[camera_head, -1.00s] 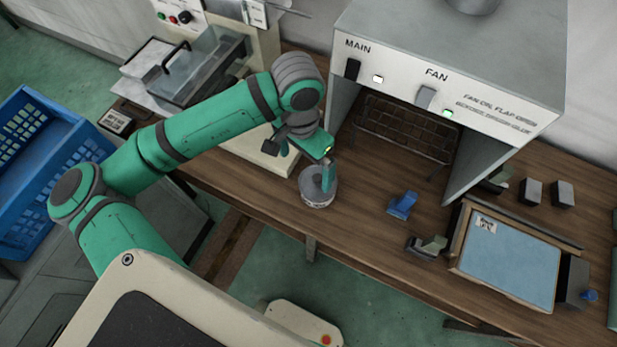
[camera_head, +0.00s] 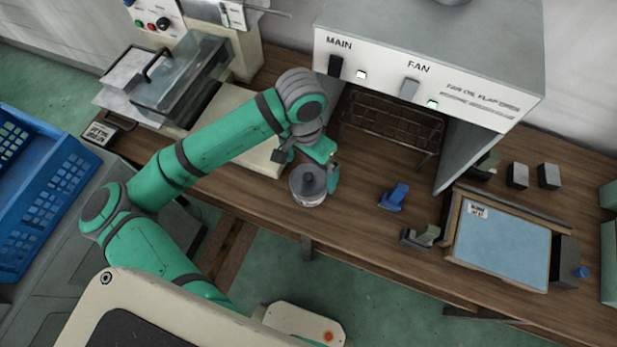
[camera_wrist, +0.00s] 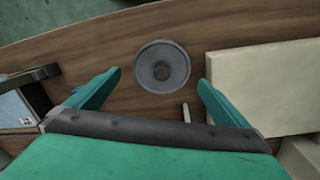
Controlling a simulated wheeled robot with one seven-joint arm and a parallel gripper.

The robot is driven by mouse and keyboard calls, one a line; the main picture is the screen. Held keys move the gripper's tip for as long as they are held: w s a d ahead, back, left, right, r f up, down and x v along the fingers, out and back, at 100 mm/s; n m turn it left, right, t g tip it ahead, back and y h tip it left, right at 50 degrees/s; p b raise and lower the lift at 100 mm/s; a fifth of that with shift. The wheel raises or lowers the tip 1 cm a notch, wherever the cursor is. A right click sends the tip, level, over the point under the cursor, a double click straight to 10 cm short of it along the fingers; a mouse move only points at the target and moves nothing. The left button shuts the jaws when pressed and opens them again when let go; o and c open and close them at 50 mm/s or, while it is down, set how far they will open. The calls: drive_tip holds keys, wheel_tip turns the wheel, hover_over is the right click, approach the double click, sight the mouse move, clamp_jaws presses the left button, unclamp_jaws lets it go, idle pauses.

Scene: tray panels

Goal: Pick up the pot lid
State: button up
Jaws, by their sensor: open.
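The pot lid (camera_head: 308,181) is a round grey disc with a darker knob in its centre. It sits on a small pot (camera_head: 313,199) near the front edge of the wooden bench. In the wrist view the lid (camera_wrist: 162,66) shows from above, beyond the fingertips and roughly midway between them. My gripper (camera_wrist: 158,86) is open and empty, with its two green fingers spread wide. In the head view my gripper (camera_head: 331,170) is just behind and to the right of the lid, and seems apart from it. Part of the gripper is hidden by my wrist.
A cabinet marked MAIN and FAN (camera_head: 440,85) stands behind, with a wire rack (camera_head: 390,130) under it. A blue clip-like object (camera_head: 394,197) and a blue-topped tray panel (camera_head: 500,250) are to the right. A cream block (camera_wrist: 265,85) lies right of the lid in the wrist view.

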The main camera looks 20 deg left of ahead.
sight(310, 174)
drive_tip(key=shift+f, duration=1.6)
drive_tip(key=c, duration=1.1)
drive_tip(key=shift+r, duration=0.15)
